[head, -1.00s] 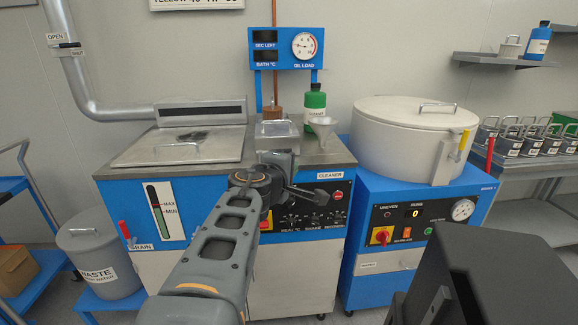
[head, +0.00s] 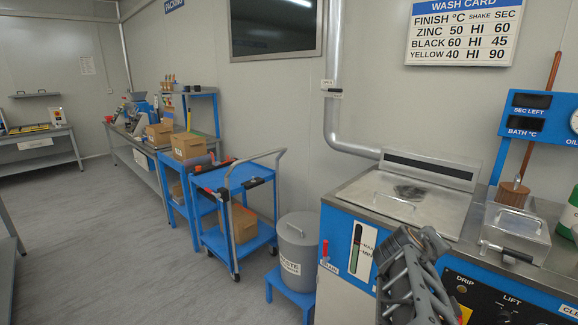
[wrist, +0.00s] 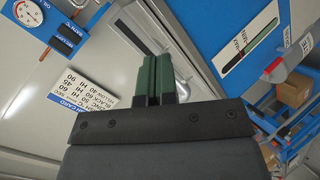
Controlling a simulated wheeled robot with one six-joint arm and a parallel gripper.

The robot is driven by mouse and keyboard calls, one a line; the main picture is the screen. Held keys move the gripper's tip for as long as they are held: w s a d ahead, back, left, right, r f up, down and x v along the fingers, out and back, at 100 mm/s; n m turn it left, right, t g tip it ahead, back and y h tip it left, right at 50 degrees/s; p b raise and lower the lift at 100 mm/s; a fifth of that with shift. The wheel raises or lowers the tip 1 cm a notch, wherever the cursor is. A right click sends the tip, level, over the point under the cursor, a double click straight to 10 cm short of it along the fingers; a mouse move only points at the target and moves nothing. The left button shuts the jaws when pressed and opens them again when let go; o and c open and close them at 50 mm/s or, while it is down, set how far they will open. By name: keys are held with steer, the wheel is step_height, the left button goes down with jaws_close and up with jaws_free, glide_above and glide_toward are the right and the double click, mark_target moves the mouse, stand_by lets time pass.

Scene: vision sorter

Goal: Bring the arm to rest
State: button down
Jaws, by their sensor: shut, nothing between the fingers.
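My gripper (wrist: 153,60) shows in the wrist view with its two green fingers close together, shut and empty. Behind the fingers are the cleaner's light metal top and blue front, tilted in the picture. In the head view my grey arm rises at the lower right in front of the blue cleaner (head: 340,262). I cannot make out the fingers in that view. The arm covers part of the cleaner's front panel near the level gauge (head: 362,248).
A blue trolley (head: 232,180) with a box on its lower shelf stands left of the cleaner. A grey waste bin (head: 297,262) on a low blue stand is between them. The wash card (head: 463,32) hangs above. The grey floor (head: 120,240) at left is open.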

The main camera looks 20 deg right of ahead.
steer(key=w+a+r+t+y+p, duration=0.2)
steer(key=w+a+y+p, duration=0.25)
steer(key=w+a, duration=0.5)
steer(key=s+a+n+y+p, duration=0.1)
steer(key=s+a+y+p, duration=0.1)
steer(key=a, duration=0.8)
steer(key=s+a+r+g+y+p, duration=0.1)
steer(key=a+y+p, duration=0.4)
steer(key=a, duration=0.5)
steer(key=shift+s+a+n+g+p, duration=0.35)
steer(key=shift+s+p, duration=0.2)
steer(key=shift+p, duration=0.3)
